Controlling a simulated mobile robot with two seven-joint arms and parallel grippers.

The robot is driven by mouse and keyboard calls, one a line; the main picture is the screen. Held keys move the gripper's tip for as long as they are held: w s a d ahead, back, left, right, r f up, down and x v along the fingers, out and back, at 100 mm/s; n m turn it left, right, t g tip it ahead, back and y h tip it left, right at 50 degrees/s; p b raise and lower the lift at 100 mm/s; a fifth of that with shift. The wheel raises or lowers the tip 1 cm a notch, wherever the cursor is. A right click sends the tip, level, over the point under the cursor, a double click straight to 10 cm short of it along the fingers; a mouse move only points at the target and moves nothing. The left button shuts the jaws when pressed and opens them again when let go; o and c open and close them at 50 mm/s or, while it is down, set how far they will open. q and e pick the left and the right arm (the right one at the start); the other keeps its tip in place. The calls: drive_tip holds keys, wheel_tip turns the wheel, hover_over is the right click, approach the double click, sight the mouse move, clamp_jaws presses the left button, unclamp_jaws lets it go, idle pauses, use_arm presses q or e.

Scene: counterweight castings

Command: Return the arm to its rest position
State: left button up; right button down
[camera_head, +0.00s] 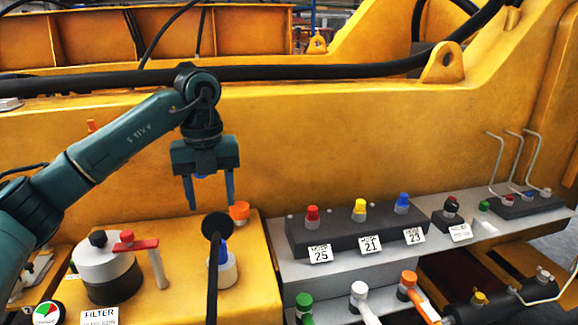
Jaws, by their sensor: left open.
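My left arm (110,140) comes in from the left and bends at a joint near the upper middle. My left gripper (210,205) hangs down from it with its two blue fingers apart and nothing between them. It is above the yellow ledge, over a blue-topped white fitting (224,270) and left of an orange cap (239,211). A gap shows between the fingers and the ledge fittings. My right gripper is not in view.
A dark block (335,235) with red, yellow and blue caps and number tags stands on a grey shelf. A filter housing (108,272) with a red handle is at lower left. A black round-headed part (215,228) rises below the gripper. Bent metal rods (530,160) stand at right.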

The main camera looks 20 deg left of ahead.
use_arm(q)
drive_tip(key=s+d+f+m+g+h, duration=0.1)
drive_tip(key=d+f+m+h, duration=0.25)
drive_tip(key=d+f, duration=0.5)
drive_tip(key=s+d+r+n+t+h, duration=0.15)
drive_tip(key=s+d+h, duration=0.25)
drive_tip(key=d+h, duration=0.6)
drive_tip(key=s+d+n+t+h, duration=0.1)
drive_tip(key=s+d+n+h, duration=0.15)
drive_tip(key=d+h, duration=0.65)
drive_tip(key=w+a+f+n+t+y+p, duration=0.1)
drive_tip(key=a+f+n+t+y, duration=0.1)
drive_tip(key=f+n+t+y, duration=0.5)
drive_tip(key=a+f+n+t+y, duration=0.3)
drive_tip(key=n+t+y, duration=0.2)
drive_tip(key=n+t, duration=0.5)
drive_tip(key=s+a+f+n+g+y, duration=0.3)
drive_tip(key=s+f, duration=0.3)
drive_tip(key=f, duration=0.3)
drive_tip(key=s+a+f+n+g+y, duration=0.3)
drive_tip(key=s+f+n+g+y, duration=0.1)
drive_tip(key=s+f, duration=0.3)
drive_tip(key=shift+a+f+n+g, duration=0.2)
drive_tip(key=shift+f+n+g, duration=0.35)
drive_tip(key=shift+f+n, duration=0.25)
drive_tip(key=shift+c, duration=0.4)
